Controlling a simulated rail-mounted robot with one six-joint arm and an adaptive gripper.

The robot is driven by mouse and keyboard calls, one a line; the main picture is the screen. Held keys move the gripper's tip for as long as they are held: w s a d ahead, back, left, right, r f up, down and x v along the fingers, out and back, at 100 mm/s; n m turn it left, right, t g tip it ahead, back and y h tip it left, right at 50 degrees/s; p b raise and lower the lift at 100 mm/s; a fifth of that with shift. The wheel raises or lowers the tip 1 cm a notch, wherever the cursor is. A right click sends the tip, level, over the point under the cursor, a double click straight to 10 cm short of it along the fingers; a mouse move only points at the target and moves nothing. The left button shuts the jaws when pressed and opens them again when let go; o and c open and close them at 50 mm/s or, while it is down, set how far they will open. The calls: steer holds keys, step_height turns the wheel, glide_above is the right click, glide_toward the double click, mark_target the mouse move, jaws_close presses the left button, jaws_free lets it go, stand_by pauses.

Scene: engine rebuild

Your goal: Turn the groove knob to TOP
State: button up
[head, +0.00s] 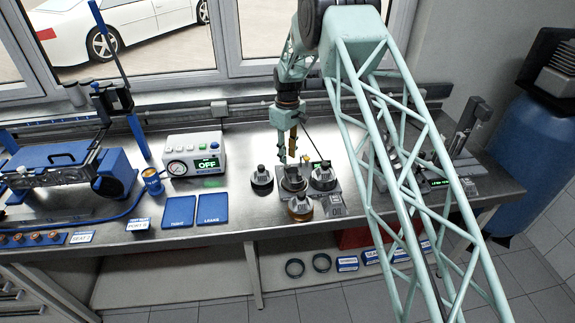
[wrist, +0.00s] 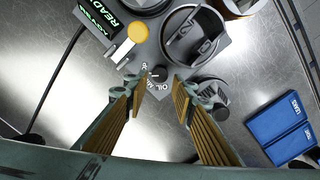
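The groove knob (wrist: 158,75) is a small black dial with a white mark on a dark grey panel in the wrist view. Lettering including "OIL" (wrist: 158,86) curves around it; the other labels are partly hidden, and I cannot read which one the mark points at. My gripper (wrist: 158,82) is open, with its two brown-padded fingers on either side of the knob. No clear contact shows. In the head view my gripper (head: 288,158) points down at the back of the small workstation on the bench, and the knob cannot be made out there.
A yellow button (wrist: 138,33) and a green "READY" display (wrist: 102,14) sit beside the knob. Blue mats (head: 180,212) and a tester reading "OFF" (head: 195,155) lie left on the bench. Dark round parts (head: 261,180) surround the workstation.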

steer(key=shift+f+p, duration=0.35)
steer(key=shift+f, duration=2.55)
steer(key=c, duration=0.6)
steer(key=shift+o, duration=0.2)
steer(key=shift+f+m+b, duration=0.15)
steer(key=shift+m+b, duration=0.25)
steer(key=shift+b, duration=0.4)
steer(key=shift+m+b, duration=1.1)
